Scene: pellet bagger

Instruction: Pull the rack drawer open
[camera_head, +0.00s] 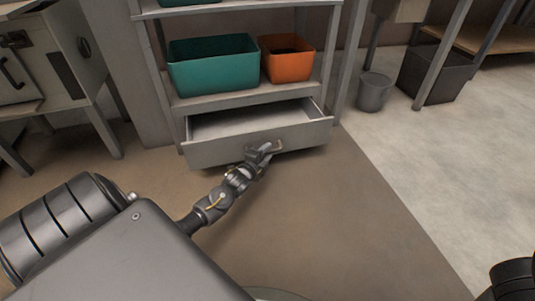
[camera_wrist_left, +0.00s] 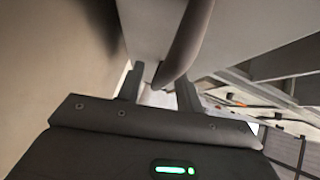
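The grey rack drawer (camera_head: 225,150) sits low in the shelf rack and stands partly pulled out, its empty inside showing. My left gripper (camera_head: 264,151) is at this handle. In the left wrist view the handle (camera_wrist_left: 187,42) runs down between the two fingers (camera_wrist_left: 158,85). The fingers stand apart, with a gap showing beside the left finger, so the gripper looks open around the handle. Contact with the right-hand finger is unclear. My right gripper is not in view.
A teal bin (camera_head: 213,65) and an orange bin (camera_head: 287,60) stand on the shelf above the drawer. A grey bucket (camera_head: 373,93) and a dark crate (camera_head: 437,76) stand right of the rack. The floor in front of the drawer, right of my left arm, is clear.

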